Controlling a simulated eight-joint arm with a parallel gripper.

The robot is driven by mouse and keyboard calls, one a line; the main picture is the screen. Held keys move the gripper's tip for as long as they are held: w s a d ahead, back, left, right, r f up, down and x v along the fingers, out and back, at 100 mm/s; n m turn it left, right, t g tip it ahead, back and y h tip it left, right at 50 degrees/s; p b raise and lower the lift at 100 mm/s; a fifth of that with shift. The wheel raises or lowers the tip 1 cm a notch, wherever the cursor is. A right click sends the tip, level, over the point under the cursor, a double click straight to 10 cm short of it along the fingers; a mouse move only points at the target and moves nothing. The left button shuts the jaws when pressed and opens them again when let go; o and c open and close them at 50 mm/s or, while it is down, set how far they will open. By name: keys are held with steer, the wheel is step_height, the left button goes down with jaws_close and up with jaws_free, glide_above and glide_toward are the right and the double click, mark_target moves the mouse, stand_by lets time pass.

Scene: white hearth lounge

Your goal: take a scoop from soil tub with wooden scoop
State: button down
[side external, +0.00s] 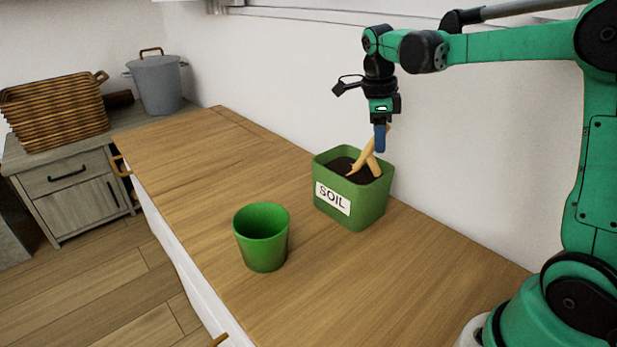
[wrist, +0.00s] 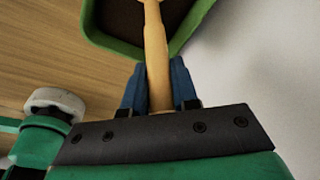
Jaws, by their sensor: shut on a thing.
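The soil tub (side external: 362,211) is a green square tub with a white "SOIL" label, standing on the wooden counter and holding dark soil. The wooden scoop (side external: 366,154) is light wood, tilted, with its lower end down at the soil inside the tub. My gripper (side external: 380,141) is above the tub, its blue fingers pointing down and shut on the scoop's handle. In the wrist view the handle (wrist: 157,68) runs between the two blue fingers (wrist: 160,85) towards the tub (wrist: 106,38). The scoop's bowl is not clear in either view.
An empty-looking green pot (side external: 262,240) stands on the counter (side external: 190,160) to the left of and nearer than the tub. The white wall is close behind the tub. A wicker basket (side external: 55,110) and a grey pot (side external: 157,85) stand on a far cabinet.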

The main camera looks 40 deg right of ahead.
steer(key=shift+r, duration=4.4)
steer(key=shift+s, duration=0.1)
